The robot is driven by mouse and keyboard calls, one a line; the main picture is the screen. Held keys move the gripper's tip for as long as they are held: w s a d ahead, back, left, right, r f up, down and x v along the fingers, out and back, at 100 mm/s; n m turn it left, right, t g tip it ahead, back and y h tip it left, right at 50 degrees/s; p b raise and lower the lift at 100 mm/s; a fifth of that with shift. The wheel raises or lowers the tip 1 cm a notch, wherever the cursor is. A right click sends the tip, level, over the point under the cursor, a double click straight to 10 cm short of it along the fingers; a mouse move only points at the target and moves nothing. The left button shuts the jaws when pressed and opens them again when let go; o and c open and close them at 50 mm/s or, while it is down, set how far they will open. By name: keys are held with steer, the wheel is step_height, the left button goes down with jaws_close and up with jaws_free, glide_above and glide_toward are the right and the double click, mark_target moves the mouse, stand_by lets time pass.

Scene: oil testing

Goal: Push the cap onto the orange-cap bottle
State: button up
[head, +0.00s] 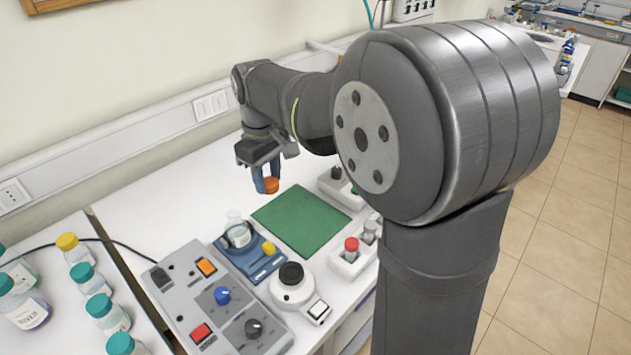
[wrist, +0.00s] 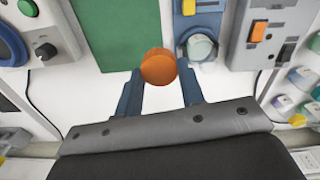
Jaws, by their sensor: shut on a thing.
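My gripper (head: 266,184) is shut on an orange cap (head: 271,185), holding it in the air above the white bench, behind the green mat. The wrist view also shows the orange cap (wrist: 158,66) between the blue fingers. A clear glass bottle (head: 237,232) stands upright on a blue stand (head: 262,262), in front of and to the left of my gripper in the head view. Its neck appears bare. In the wrist view this bottle (wrist: 201,48) is to the right of the cap and apart from it.
The green mat (head: 300,219) lies flat and clear. A grey control box (head: 175,279) with knobs and buttons is at front left. A white unit with a black knob (head: 291,285) is by the stand. Several capped bottles (head: 92,281) stand at far left. A wall is behind.

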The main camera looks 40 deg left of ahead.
steer(key=n, duration=0.2)
glide_toward(232, 213)
steer(key=shift+f, duration=2.95)
steer(key=shift+f, duration=0.15)
steer(key=o, duration=1.5)
step_height(232, 213, up, 7)
jaws_close()
stand_by(0.6)
